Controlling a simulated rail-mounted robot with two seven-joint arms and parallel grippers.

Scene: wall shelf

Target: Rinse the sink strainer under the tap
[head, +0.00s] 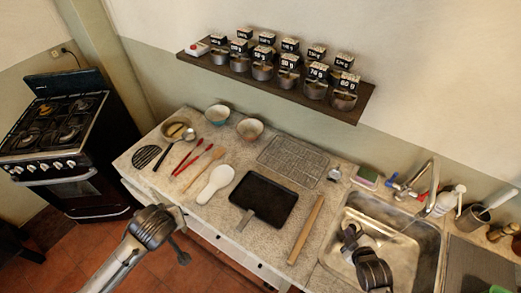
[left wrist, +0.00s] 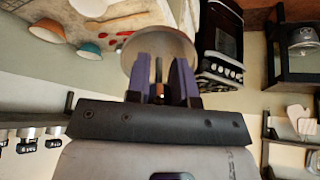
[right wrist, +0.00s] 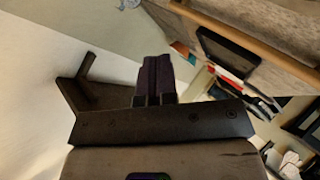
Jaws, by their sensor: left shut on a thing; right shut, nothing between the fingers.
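My left gripper (left wrist: 161,65) is shut on a dark stem in the left wrist view. A round pale disc, which looks like the sink strainer (left wrist: 145,50), is right beyond its fingers. My right gripper (head: 350,235) is over the left part of the sink (head: 405,252), near the tap (head: 432,190). The right wrist view shows its fingers (right wrist: 155,58) shut and empty.
Left of the sink are a rolling pin (head: 305,230), a dark tray (head: 264,195) and a wire rack (head: 293,160). A small metal item (head: 334,174) and a sponge (head: 366,177) lie behind the sink. A wall shelf (head: 360,105) overhangs the counter. The stove (head: 60,150) is at left.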

